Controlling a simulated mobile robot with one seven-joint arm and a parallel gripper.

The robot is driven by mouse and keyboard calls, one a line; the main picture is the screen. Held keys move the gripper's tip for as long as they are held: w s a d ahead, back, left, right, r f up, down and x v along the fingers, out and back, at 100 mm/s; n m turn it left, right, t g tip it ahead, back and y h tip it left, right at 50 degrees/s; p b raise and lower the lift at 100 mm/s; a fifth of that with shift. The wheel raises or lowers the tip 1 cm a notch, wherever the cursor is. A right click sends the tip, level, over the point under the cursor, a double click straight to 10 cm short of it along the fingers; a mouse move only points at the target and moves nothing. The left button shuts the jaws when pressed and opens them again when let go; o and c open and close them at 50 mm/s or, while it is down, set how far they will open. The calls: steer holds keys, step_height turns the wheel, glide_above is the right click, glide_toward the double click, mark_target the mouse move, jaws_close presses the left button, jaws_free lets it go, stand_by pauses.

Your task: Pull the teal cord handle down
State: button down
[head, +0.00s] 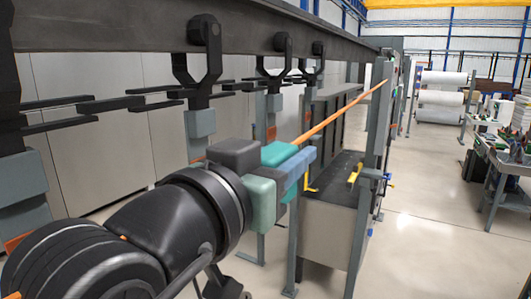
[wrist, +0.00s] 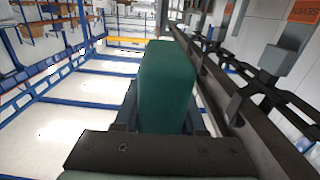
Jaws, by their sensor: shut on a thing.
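The teal handle (head: 279,153) is at the end of an orange cord (head: 345,114) in the head view. The cord slants up and right, looking taut, to a grey post (head: 378,130). My gripper (head: 298,164) is shut on the handle, which is partly hidden by my gripper and wrist. In the wrist view the handle (wrist: 166,88) stands as a dark green block between the fingers.
An overhead rail (head: 110,24) with hanging hooks (head: 203,55) runs along the left, close to my arm. A dark-topped conveyor or bench (head: 338,172) stands beyond my gripper. A cluttered table (head: 503,160) is at right. Open floor lies between.

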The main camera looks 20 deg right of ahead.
steer(key=shift+f, duration=0.8)
steer(key=shift+r, duration=0.1)
steer(key=shift+c, duration=2.4)
jaws_free()
steer(key=shift+a, duration=0.1)
steer(key=b+v, duration=0.5)
steer(key=v, duration=0.8)
